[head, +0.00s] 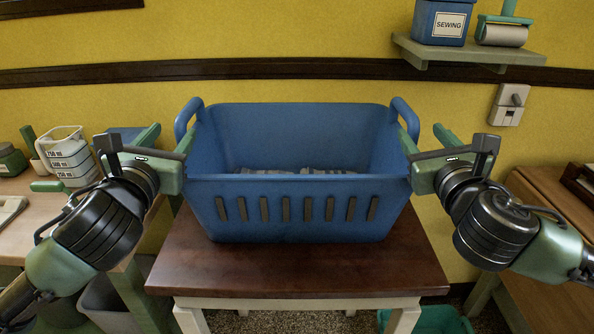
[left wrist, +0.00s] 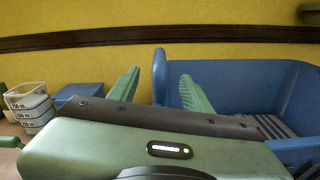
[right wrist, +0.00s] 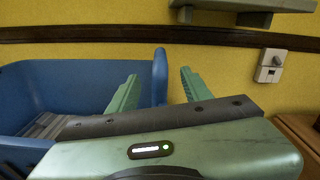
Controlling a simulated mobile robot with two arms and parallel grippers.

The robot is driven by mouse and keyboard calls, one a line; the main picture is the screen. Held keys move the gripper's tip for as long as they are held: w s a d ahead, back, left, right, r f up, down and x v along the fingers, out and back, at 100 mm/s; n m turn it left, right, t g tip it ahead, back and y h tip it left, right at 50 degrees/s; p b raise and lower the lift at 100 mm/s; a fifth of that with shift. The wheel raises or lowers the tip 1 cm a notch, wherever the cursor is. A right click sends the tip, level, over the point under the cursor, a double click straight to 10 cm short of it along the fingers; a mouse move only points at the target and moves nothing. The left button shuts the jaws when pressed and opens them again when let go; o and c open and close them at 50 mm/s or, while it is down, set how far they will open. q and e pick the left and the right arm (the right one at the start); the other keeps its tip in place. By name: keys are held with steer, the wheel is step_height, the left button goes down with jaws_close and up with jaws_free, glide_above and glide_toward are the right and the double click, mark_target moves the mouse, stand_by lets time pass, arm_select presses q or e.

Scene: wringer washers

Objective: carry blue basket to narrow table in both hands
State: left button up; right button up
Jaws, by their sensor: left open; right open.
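The blue basket (head: 296,205) stands upright on the narrow table (head: 220,262), which has a dark wooden top and pale legs. Some grey, striped stuff lies low inside it. Its loop handles rise at the left and right ends. My left gripper (head: 168,140) is at the left end; in the left wrist view its open fingers (left wrist: 160,92) stand on either side of the left handle (left wrist: 159,75). My right gripper (head: 425,138) is at the right end; in the right wrist view its open fingers (right wrist: 159,92) stand on either side of the right handle (right wrist: 160,75). Contact cannot be told.
A counter at left holds white measuring cups (head: 68,157) and a green jar (head: 12,160). A wooden table (head: 545,205) stands at right. A wall shelf (head: 470,52) holds a blue sewing box (head: 438,24). A switch (head: 508,104) is on the yellow wall behind.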

mark_target(188, 105)
arm_select(q)
steer(key=shift+s+r, duration=0.2)
steer(key=shift+s, duration=0.2)
arm_select(e)
steer(key=shift+s+r, duration=0.2)
steer(key=shift+s, duration=0.25)
arm_select(q)
steer(key=w, duration=1.2)
steer(key=shift+w+f, duration=0.1)
steer(key=shift+w, duration=0.05)
arm_select(e)
steer(key=w, duration=1.2)
steer(key=shift+w+f, duration=0.1)
steer(key=shift+w, duration=0.05)
arm_select(q)
jaws_close()
arm_select(e)
jaws_close()
arm_select(q)
steer(key=shift+r, duration=0.25)
arm_select(e)
steer(key=shift+r, duration=0.3)
